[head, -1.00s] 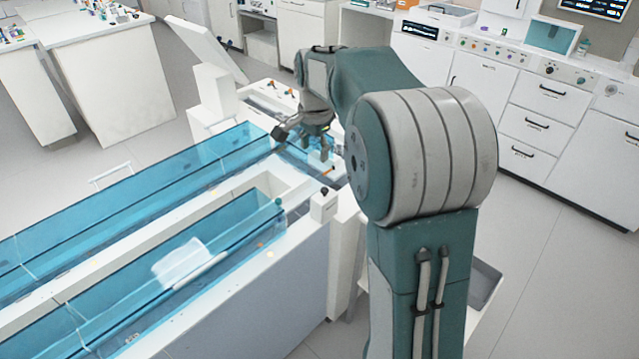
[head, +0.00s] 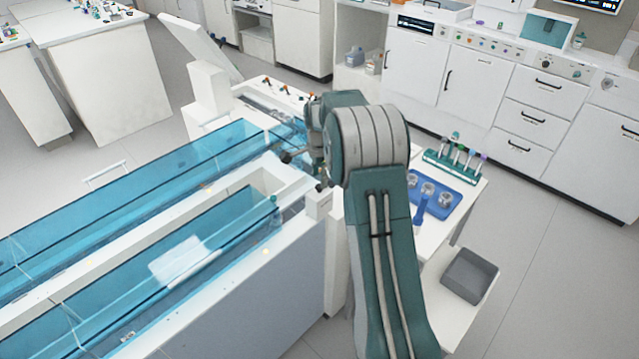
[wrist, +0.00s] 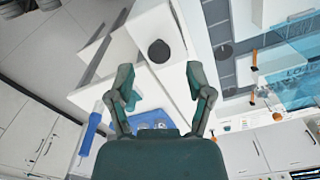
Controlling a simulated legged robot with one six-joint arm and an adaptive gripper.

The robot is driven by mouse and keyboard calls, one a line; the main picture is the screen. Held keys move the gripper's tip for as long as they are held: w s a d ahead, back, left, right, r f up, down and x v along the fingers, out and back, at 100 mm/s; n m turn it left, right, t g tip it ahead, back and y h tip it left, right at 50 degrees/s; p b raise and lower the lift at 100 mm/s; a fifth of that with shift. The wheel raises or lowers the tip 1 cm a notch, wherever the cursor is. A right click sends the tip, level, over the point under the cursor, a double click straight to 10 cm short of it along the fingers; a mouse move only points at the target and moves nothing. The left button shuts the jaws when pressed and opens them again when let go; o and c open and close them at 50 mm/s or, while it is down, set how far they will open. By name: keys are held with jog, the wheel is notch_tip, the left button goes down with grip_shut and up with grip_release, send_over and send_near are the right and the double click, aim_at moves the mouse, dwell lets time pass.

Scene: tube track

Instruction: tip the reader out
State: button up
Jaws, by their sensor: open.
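My gripper (wrist: 160,82) is open and empty in the wrist view, its two fingers spread apart. A round black knob (wrist: 159,51) on a white block (wrist: 168,80) lies ahead, between the lines of the fingers. I cannot tell its distance from the fingertips. In the head view the white block (head: 318,207) stands at the near end of the track, partly behind my arm. Clear blue troughs (head: 120,222) run along the white track. I cannot tell for sure which part is the reader.
A blue tray (head: 446,208) with metal cups and a green rack (head: 437,163) of tubes are on the white side table right of my arm. A grey bin (head: 469,276) is below. A tilted white panel (head: 195,42) stands behind the track. Floor at right is clear.

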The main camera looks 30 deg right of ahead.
aim_at(319, 199)
jog(key=shift+f, duration=1.3)
jog(key=shift+a, duration=0.1)
grip_shut()
